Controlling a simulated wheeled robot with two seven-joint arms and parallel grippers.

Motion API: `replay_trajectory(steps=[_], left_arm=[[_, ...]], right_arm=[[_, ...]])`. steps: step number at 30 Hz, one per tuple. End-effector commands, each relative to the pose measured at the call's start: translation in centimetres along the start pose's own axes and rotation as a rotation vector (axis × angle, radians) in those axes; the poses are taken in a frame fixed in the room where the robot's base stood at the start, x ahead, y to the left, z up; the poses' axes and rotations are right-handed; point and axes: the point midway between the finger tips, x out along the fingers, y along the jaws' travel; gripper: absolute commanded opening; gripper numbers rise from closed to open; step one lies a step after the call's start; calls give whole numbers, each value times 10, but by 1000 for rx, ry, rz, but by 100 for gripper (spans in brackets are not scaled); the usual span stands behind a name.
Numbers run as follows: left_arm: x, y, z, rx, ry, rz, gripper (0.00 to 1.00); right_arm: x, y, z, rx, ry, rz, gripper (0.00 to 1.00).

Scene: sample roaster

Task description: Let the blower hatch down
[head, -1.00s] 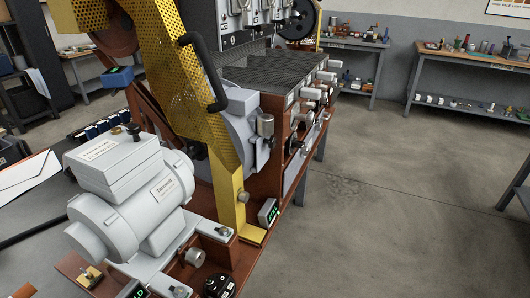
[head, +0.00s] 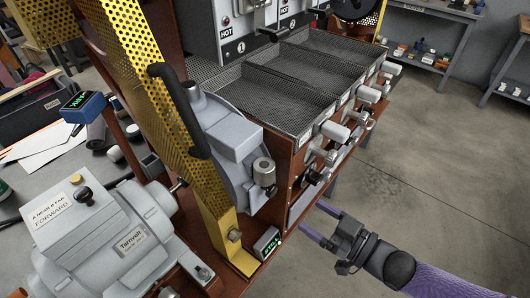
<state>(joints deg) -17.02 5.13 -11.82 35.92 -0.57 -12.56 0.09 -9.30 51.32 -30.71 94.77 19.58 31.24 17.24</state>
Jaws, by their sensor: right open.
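A yellow perforated metal panel (head: 180,125), which looks like the hatch, stands raised and tilted beside the grey blower housing (head: 228,135). A long black bar handle (head: 182,108) runs along its edge. Its lower end reaches a yellow foot (head: 238,256) on the brown frame. My right gripper (head: 312,217) is open and empty, to the right of the machine's front side and below the trays. It is well apart from the handle. My left gripper is not in view.
A grey motor (head: 120,250) sits at the lower left, and a small green-lit display (head: 267,242) is near the panel's foot. White-handled levers (head: 335,131) and knobs stick out along the machine's front, close to my right gripper. Open floor (head: 440,165) lies to the right.

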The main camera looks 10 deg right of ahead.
Motion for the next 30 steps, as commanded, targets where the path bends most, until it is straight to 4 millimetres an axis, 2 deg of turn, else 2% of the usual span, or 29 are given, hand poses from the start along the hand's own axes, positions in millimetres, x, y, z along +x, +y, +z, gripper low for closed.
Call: replay_trajectory(steps=[1,4,9,15,19,26,27,30], left_arm=[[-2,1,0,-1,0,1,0],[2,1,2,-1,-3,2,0],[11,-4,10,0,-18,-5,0],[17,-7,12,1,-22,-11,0],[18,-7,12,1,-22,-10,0],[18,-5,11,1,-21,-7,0],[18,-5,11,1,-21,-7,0],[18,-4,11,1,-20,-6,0]], right_arm=[[2,-3,-8,3,17,-15,79],[14,-4,-9,7,28,-21,79],[56,-4,-9,6,30,-20,79],[90,-5,-9,6,23,-18,79],[99,-5,-9,6,22,-19,79],[100,-5,-10,5,20,-18,79],[100,-5,-10,5,20,-18,77],[100,-5,-10,5,20,-17,55]])
